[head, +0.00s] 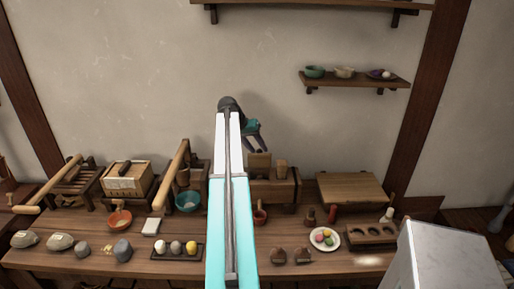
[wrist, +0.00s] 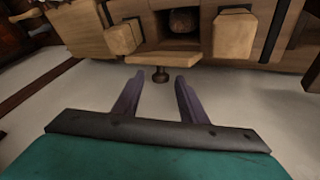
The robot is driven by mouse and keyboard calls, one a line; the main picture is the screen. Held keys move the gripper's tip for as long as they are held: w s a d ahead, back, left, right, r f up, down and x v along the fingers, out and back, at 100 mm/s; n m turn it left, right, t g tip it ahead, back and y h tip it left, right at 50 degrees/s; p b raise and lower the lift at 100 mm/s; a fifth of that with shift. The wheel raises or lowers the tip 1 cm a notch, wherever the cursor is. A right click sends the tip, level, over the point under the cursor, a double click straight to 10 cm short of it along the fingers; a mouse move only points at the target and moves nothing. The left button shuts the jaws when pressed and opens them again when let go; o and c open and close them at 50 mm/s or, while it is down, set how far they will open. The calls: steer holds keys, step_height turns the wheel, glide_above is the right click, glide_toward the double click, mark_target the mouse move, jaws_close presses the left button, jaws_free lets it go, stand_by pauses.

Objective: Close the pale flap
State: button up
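My gripper (wrist: 156,84) is open, with two dark purple fingers apart and nothing between them. In the head view my gripper (head: 261,148) hangs above the back of the bench. The wrist view shows a wooden cabinet with a square opening and a dark round thing inside it. A pale wooden flap (wrist: 168,60) juts out below this opening and looks open. A dark knob (wrist: 160,75) shows at the flap's near edge, just beyond my fingertips and apparently untouched. My arm hides part of the bench in the head view, and I cannot make out the flap there.
Pale wooden blocks (wrist: 235,33) stick out on both sides of the opening. The bench (head: 130,262) is crowded with bowls, stones and a plate (head: 325,239). A grey metal box (head: 445,262) stands at the front right. The wall above is clear below the shelves.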

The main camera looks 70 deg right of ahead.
steer(key=shift+f, duration=0.2)
jaws_close()
steer(key=shift+s, duration=0.2)
